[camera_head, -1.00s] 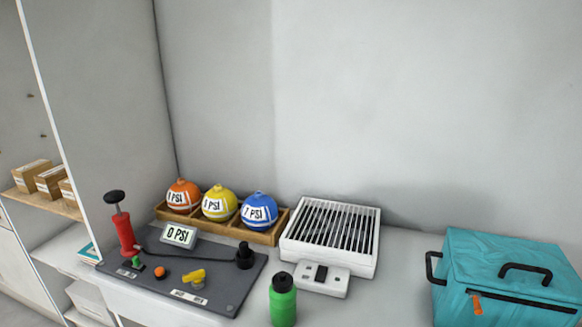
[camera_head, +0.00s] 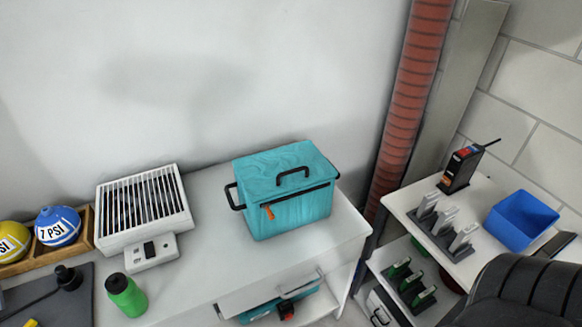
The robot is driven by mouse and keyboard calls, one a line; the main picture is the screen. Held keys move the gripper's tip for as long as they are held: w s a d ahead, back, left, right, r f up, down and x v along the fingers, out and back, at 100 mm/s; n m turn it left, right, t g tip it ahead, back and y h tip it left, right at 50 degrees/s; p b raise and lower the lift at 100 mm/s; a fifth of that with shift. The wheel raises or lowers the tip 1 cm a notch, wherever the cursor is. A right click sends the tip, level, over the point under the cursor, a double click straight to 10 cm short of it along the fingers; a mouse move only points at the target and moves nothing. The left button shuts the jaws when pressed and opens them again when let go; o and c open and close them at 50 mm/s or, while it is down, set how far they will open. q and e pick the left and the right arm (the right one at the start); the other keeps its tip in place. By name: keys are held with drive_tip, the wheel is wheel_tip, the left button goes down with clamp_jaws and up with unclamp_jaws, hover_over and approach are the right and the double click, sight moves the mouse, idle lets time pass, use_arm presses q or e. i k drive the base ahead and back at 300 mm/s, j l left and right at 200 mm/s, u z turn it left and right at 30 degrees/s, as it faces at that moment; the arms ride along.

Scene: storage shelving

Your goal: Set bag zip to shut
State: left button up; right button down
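A teal bag (camera_head: 290,208) stands upright on the white table, right of the picture's middle. It has a black handle on top and another on its left side. A dark zip line (camera_head: 305,194) runs along the upper front face. An orange zip pull (camera_head: 270,212) hangs near the left end of that line. Whether the zip is open or shut is too small to tell. Neither of my grippers is in view.
A white slatted box (camera_head: 145,205) and a green bottle (camera_head: 126,296) stand left of the bag. The white table (camera_head: 215,195) is clear around the bag. A red ribbed column (camera_head: 408,95), a side shelf with a blue bin (camera_head: 520,220) and a black seat (camera_head: 525,295) are on the right.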

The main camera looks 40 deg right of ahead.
sight(267, 206)
drive_tip(key=z, duration=1.05)
